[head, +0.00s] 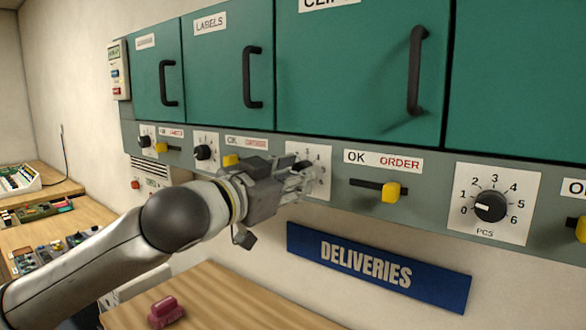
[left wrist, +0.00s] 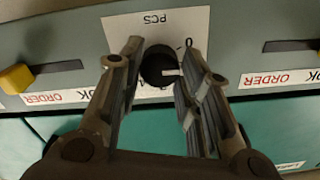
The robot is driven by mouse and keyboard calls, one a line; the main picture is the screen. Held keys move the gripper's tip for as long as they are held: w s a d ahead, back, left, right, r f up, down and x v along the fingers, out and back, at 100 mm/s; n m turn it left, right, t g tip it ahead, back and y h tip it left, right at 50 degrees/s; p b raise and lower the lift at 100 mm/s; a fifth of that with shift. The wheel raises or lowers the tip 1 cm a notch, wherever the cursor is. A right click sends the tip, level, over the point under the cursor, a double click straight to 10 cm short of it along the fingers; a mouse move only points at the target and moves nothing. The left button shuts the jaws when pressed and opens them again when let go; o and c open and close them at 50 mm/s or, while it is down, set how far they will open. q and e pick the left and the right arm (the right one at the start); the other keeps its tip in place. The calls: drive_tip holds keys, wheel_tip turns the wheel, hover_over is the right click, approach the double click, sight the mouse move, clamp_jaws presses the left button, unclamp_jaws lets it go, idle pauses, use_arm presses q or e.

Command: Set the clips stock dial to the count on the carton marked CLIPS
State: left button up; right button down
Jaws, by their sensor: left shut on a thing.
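The clips stock dial is a black knob on a white plate (head: 321,181) below the green door marked with a cut-off "CLIP" label (head: 330,3). In the head view my left gripper (head: 303,180) covers most of it. In the left wrist view the two fingers stand on either side of the black knob (left wrist: 156,66), shut on it. Its white pointer line shows, with a "0" near it and "PCS" on the plate; most numbers are hidden, so I cannot tell the setting. No carton marked CLIPS is in view. My right gripper is not in view.
A yellow slider (head: 391,193) by "OK ORDER" sits right of the dial. Another dial (head: 490,207) is farther right. Door handles (head: 416,70) stick out above. A blue DELIVERIES sign (head: 380,268) hangs below. A pink-red object (head: 166,312) lies on the wooden table (head: 235,300).

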use_arm(q)
drive_tip(key=shift+m+p, duration=0.4)
drive_tip(key=shift+m, duration=0.4)
drive_tip(key=o, duration=1)
drive_tip(key=v, duration=1.2)
